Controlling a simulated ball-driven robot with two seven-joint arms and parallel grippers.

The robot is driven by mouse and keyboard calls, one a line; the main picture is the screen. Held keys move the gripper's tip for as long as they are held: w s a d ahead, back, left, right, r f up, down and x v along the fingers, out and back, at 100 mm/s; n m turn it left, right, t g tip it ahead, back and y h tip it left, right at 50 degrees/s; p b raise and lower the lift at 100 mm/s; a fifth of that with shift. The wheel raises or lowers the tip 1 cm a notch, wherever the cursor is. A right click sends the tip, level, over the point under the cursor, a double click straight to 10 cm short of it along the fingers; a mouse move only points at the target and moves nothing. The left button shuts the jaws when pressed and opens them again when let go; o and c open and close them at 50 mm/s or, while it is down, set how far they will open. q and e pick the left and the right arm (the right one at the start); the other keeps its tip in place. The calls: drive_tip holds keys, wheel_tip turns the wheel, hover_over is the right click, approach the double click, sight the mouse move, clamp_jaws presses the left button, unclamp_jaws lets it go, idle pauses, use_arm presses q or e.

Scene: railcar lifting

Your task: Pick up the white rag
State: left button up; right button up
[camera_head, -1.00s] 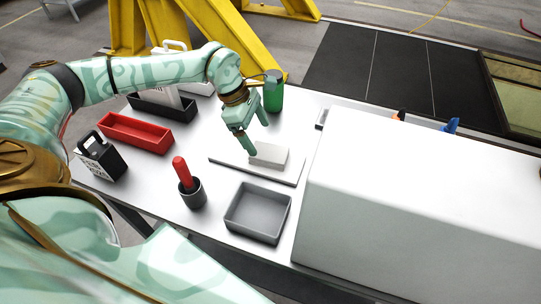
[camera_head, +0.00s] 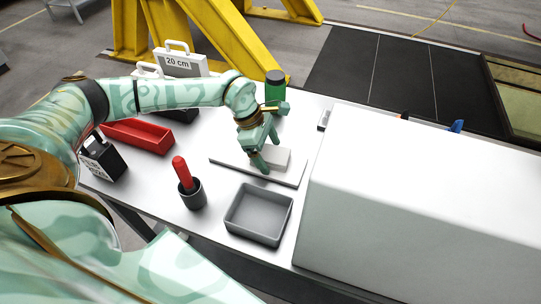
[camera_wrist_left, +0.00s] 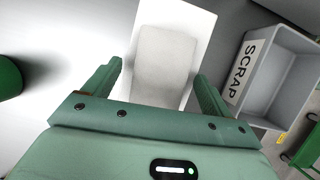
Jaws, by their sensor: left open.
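The white rag (camera_head: 276,158) is a pale folded block lying on a thin white board (camera_head: 232,161) on the table. In the left wrist view the rag (camera_wrist_left: 164,62) lies between and ahead of the two fingers. My left gripper (camera_head: 269,152) is open and just above the rag's left side in the head view; the fingers partly hide the rag. The left wrist view also shows the open gripper (camera_wrist_left: 160,80). I cannot tell whether a finger touches the rag. My right gripper is not in view.
A grey tray (camera_head: 232,228), marked SCRAP in the left wrist view (camera_wrist_left: 243,75), stands in front of the board. A cup with a red-handled tool (camera_head: 192,194) stands left of it, a green canister (camera_head: 274,90) behind. A large white box (camera_head: 420,190) blocks the right.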

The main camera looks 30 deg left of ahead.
sight(274, 153)
use_arm(q)
drive_tip(key=shift+f, duration=0.2)
drive_tip(key=shift+c, duration=0.4)
drive_tip(key=c, duration=1)
drive_tip(key=shift+r, duration=0.1)
drive_tip(key=shift+r, duration=0.25)
wheel_tip(274, 153, up, 3)
drive_tip(key=shift+f+p, duration=0.1)
drive_tip(key=shift+p, duration=0.25)
drive_tip(key=s+d+r+p, duration=0.2)
drive_tip(key=s+d+r, duration=0.3)
drive_tip(key=s+r, duration=0.5)
drive_tip(key=s, duration=0.3)
